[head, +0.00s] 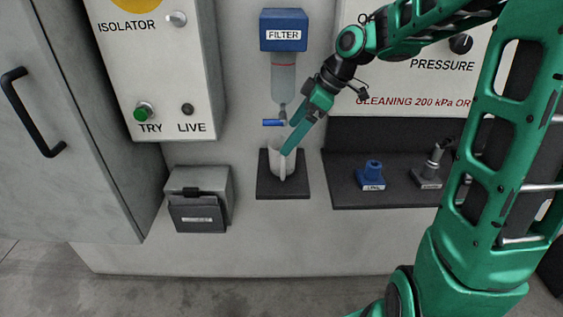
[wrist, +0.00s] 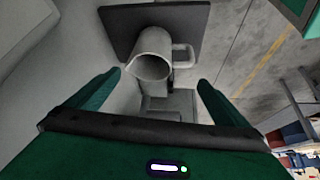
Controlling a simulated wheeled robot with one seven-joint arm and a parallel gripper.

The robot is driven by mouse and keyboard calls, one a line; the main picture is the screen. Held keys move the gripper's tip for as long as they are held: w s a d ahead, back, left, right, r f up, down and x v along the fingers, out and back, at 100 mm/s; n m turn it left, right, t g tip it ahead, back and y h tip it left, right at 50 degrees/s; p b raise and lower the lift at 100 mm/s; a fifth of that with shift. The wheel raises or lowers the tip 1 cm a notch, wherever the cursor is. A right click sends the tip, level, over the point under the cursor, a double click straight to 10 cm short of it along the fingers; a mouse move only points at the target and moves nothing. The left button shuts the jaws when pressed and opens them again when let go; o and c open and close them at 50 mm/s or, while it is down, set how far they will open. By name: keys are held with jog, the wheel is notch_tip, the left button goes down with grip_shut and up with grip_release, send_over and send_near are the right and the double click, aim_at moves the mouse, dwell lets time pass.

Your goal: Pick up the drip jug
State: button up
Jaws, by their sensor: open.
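The drip jug (head: 276,160) is a light grey jug with a handle. It stands on a small dark shelf (head: 262,188) below the filter (head: 283,70) and its blue tap (head: 273,122). My gripper (head: 289,150) is at the jug in the head view and partly covers it. In the wrist view the jug (wrist: 152,55) shows its open mouth and its handle on the right. It lies ahead of and between the two spread green fingers (wrist: 160,85), with gaps on both sides. The gripper is open and holds nothing.
A dark shelf (head: 385,192) at the right holds a blue fitting (head: 370,174) and a metal fitting (head: 432,165). A grey box (head: 198,200) is on the wall at the left. The isolator panel (head: 165,80) is above it. Floor in front is clear.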

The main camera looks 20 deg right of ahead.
aim_at(282, 161)
jog(key=shift+s+x, duration=0.1)
jog(key=shift+x, duration=1.7)
jog(key=shift+s+x, duration=0.15)
jog(key=shift+x, duration=1.6)
jog(key=shift+d+f, duration=0.2)
jog(key=c, duration=1.6)
